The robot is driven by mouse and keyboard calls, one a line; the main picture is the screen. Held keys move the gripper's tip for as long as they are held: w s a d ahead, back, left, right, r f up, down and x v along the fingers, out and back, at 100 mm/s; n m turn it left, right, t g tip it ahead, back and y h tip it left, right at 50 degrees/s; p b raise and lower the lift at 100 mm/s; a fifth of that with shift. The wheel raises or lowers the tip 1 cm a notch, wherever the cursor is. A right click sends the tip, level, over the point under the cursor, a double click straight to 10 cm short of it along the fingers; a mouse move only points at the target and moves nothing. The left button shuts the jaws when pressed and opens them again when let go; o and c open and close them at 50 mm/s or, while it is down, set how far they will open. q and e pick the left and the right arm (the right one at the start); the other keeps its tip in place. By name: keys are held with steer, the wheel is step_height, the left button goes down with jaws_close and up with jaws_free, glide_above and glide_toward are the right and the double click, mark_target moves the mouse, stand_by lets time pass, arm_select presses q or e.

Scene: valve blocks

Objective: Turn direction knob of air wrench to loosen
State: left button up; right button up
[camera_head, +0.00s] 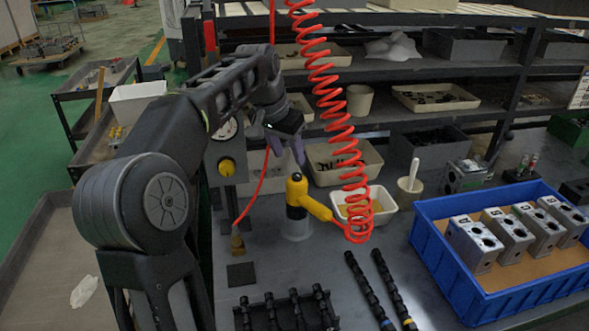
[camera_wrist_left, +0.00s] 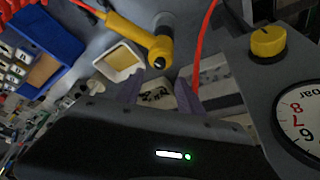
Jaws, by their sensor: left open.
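The yellow air wrench (camera_head: 314,204) stands head up in a grey holder (camera_head: 297,230) on the table, its handle slanting down right to a red coiled hose. In the left wrist view the wrench (camera_wrist_left: 128,32) lies beyond my fingers, its rounded head near top centre. I cannot make out a separate direction knob on it. My left gripper (camera_head: 286,148) is open and empty, above and behind the wrench head, apart from it. In the left wrist view its two purple fingers (camera_wrist_left: 158,92) are spread. My right gripper is not in view.
A gauge box with a yellow knob (camera_head: 227,167) stands left of the wrench; its knob (camera_wrist_left: 268,41) and dial show in the wrist view. A red coiled hose (camera_head: 335,110) hangs close by. A blue crate (camera_head: 436,262) with metal blocks is at right. Black shafts (camera_head: 368,290) lie in front.

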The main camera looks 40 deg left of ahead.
mark_target(296, 175)
arm_select(q)
steer(key=x, duration=0.7)
steer(key=shift+w+f, duration=0.15)
steer(key=shift+f, duration=0.1)
steer(key=shift+c, duration=0.2)
jaws_close()
